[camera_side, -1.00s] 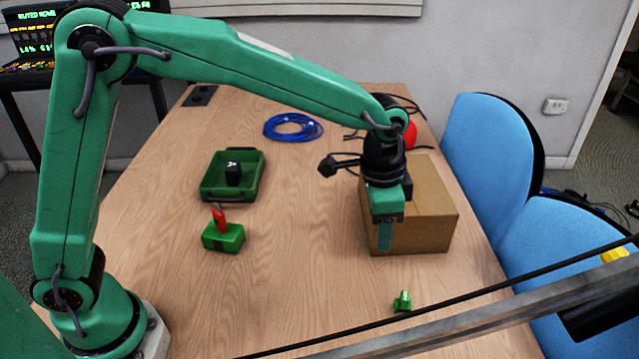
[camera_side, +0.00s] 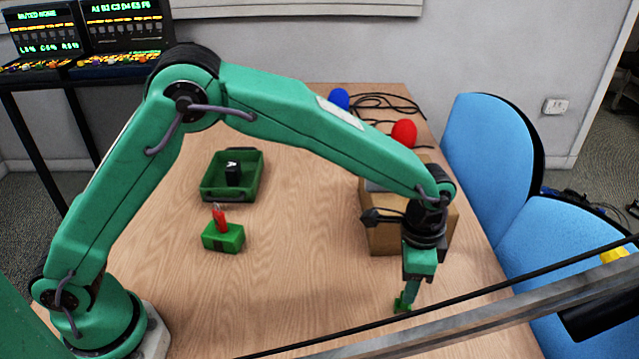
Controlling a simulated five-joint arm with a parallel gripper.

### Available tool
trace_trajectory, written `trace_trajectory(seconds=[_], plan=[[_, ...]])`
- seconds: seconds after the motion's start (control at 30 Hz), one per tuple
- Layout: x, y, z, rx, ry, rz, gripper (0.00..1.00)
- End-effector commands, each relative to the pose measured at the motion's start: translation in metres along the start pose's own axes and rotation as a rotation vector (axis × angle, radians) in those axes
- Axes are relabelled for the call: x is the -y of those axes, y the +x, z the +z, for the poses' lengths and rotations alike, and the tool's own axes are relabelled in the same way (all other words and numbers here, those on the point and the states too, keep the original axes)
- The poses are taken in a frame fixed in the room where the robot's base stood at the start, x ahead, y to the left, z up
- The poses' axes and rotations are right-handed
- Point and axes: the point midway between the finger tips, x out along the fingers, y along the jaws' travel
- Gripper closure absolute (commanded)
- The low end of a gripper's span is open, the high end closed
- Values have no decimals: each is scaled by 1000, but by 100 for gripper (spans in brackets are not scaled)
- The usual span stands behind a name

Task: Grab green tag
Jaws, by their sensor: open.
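The small green tag (camera_side: 401,304) lies on the wooden table at the front right, in front of the cardboard box. My gripper (camera_side: 408,295) points down right at the tag, with its finger overlapping the tag in this view. The jaws are open; whether they stand around the tag or just beside it cannot be told from this side. Part of the tag is hidden behind the finger.
A cardboard box (camera_side: 383,238) stands right behind my gripper. A green tray (camera_side: 212,190) with a black item and a green block (camera_side: 223,237) with a red piece are at left. Red (camera_side: 404,133) and blue (camera_side: 339,98) round things lie at the back. The table's front middle is clear.

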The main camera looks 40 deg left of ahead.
Motion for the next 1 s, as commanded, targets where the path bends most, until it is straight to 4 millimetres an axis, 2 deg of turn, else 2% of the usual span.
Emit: trace_trajectory(seconds=[0.37, 0.8, 1.0], plan=[[0, 11, 0, 1, -1, 0, 53], [0, 54, -1, 1, -1, 1, 53], [0, 59, -2, 0, -1, 0, 53]])
